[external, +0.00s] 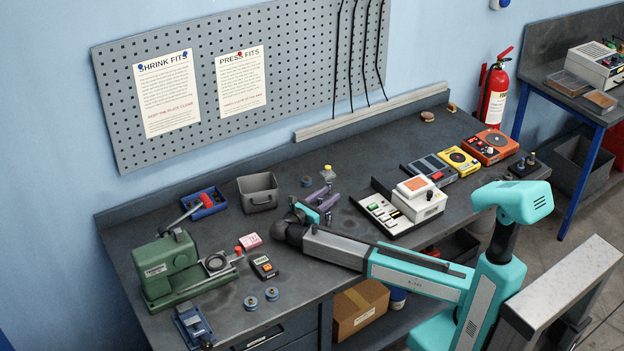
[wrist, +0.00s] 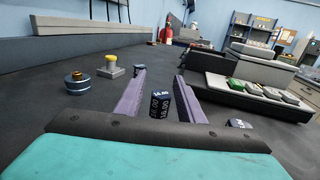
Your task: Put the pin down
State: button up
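My gripper (external: 327,191) is low over the middle of the bench, with its two purple fingers spread apart. In the wrist view the fingers of my gripper (wrist: 160,75) point away from the camera. A dark blue block with white number markings (wrist: 160,106), which may be the pin, shows between them, apart from the left finger. I cannot tell whether it touches the right finger or the bench. In the external view a small blue piece (external: 328,216) is beside the fingers.
A green press (external: 168,268) and a grey bin (external: 259,191) are to the left.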

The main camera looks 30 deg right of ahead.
aim_at(319, 202)
jog(key=shift+s+a+r+p, duration=0.1)
jog(key=shift+a+r+p, duration=0.15)
jog(key=shift+a, duration=0.25)
jog(key=p+v, duration=0.3)
jog(key=v, duration=0.1)
jog(key=shift+s+a, duration=0.1)
jog(key=shift+a, duration=0.25)
jog(key=shift+v, duration=0.9)
jog(key=shift+f, duration=0.2)
jog(key=shift+o, duration=0.4)
